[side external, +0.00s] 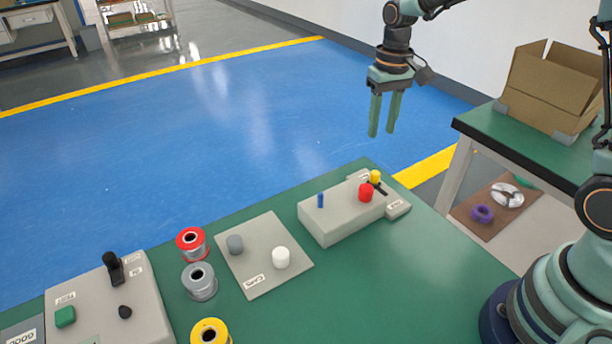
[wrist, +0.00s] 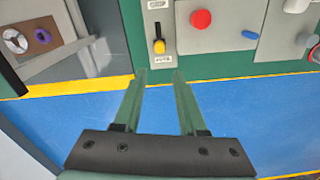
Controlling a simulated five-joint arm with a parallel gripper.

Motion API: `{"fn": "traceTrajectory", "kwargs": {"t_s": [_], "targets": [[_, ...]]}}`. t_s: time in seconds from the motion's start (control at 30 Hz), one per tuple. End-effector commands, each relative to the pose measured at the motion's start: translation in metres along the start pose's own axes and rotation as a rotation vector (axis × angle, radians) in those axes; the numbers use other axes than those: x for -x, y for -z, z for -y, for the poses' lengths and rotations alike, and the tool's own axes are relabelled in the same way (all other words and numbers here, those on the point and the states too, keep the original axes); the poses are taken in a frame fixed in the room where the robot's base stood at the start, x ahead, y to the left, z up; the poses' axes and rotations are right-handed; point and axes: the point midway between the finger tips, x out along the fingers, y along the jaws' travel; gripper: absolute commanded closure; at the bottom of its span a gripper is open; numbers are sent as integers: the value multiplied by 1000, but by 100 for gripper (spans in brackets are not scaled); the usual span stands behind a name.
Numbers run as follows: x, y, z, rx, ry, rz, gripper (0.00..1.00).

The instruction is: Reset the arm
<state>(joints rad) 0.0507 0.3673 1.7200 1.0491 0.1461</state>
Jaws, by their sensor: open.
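My gripper (side external: 384,131) is open and empty. In the side external view it hangs with its fingers pointing down, in the air past the far edge of the green table (side external: 420,262). In the wrist view my gripper (wrist: 160,74) shows two green fingers apart with nothing between them. Just beyond the fingertips in that view is a small panel with a yellow knob (wrist: 159,46). The knob also shows in the side external view (side external: 375,176), lower than the fingertips and apart from them.
A grey block carries a red cap (side external: 366,192) and a blue peg (side external: 320,200). A plate holds a grey cap (side external: 235,243) and a white cap (side external: 280,258). Several spools, including a red one (side external: 191,243), stand left. A cardboard box (side external: 558,85) sits on another table.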

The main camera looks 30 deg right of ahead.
Motion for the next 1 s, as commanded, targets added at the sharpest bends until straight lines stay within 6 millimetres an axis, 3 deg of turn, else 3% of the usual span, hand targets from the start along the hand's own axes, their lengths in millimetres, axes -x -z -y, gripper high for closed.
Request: {"fn": "traceTrajectory", "kwargs": {"t_s": [0.4, 0.57, 0.8, 1.0], "targets": [[5, 0, 0, 1, 0, -3, 59], [22, -9, 0, 14, 6, -41, 59], [66, -48, 0, 66, 23, -171, 59], [90, -85, -2, 113, 34, -284, 59]]}}
